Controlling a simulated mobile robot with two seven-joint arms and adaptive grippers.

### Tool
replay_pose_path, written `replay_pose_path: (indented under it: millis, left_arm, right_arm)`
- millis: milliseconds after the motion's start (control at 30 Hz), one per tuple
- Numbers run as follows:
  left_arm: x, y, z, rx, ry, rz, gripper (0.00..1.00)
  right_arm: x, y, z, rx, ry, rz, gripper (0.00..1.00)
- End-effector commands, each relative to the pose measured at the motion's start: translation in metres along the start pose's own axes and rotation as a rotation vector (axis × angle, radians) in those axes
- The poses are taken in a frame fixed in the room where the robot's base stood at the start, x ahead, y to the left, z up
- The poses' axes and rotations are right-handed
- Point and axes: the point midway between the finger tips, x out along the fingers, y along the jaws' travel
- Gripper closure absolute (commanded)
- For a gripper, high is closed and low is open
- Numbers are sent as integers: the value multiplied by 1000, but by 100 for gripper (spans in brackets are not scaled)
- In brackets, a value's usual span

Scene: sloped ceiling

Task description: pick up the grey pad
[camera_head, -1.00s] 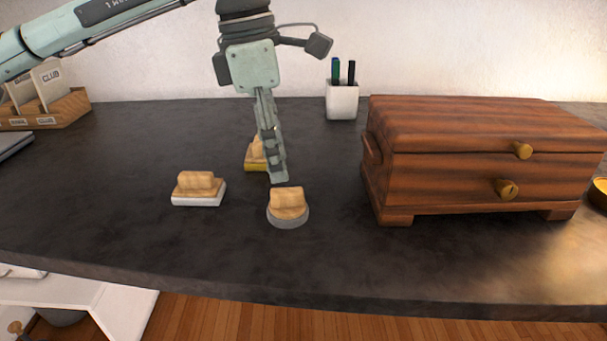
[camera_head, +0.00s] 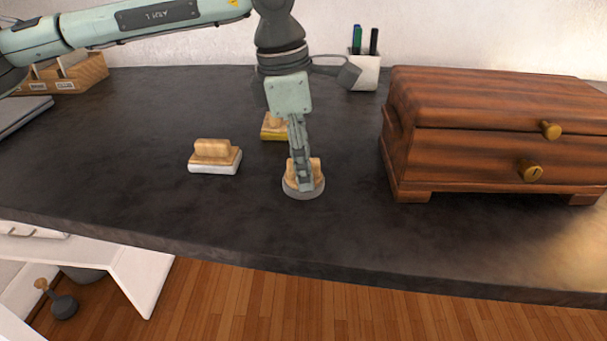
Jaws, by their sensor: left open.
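The grey pad (camera_head: 303,193) is a round grey disc with a wooden block handle, lying on the dark countertop. My left gripper (camera_head: 304,184) is right at its handle, coming down from above, and covers the middle of the handle. Its fingers are seen edge-on, open, with wood showing on both sides of them. I cannot tell whether they touch the handle. The pad still rests on the counter. My right gripper is not in view.
A white pad (camera_head: 214,167) with a wooden handle lies to the left, and a yellow pad (camera_head: 272,133) lies behind. A wooden chest (camera_head: 480,160) stands at the right. A pen cup (camera_head: 364,74) is at the back. The counter in front is clear.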

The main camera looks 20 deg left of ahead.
Motion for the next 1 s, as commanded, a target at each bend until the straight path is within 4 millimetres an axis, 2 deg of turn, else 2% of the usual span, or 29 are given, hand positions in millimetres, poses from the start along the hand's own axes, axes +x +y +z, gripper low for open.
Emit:
replay_pose_path:
  millis: [33,367,767,867,1000]
  left_arm:
    - [0,0,0,0,0,0,59]
    - [0,0,0,0,0,0,100]
    - [-4,0,1,0,-1,1,100]
    - [-10,0,2,1,-2,1,100]
    - [-30,0,6,1,-3,3,100]
  right_arm:
    - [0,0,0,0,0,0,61]
    - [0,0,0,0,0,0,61]
    - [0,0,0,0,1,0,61]
    - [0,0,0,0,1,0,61]
    - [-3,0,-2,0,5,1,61]
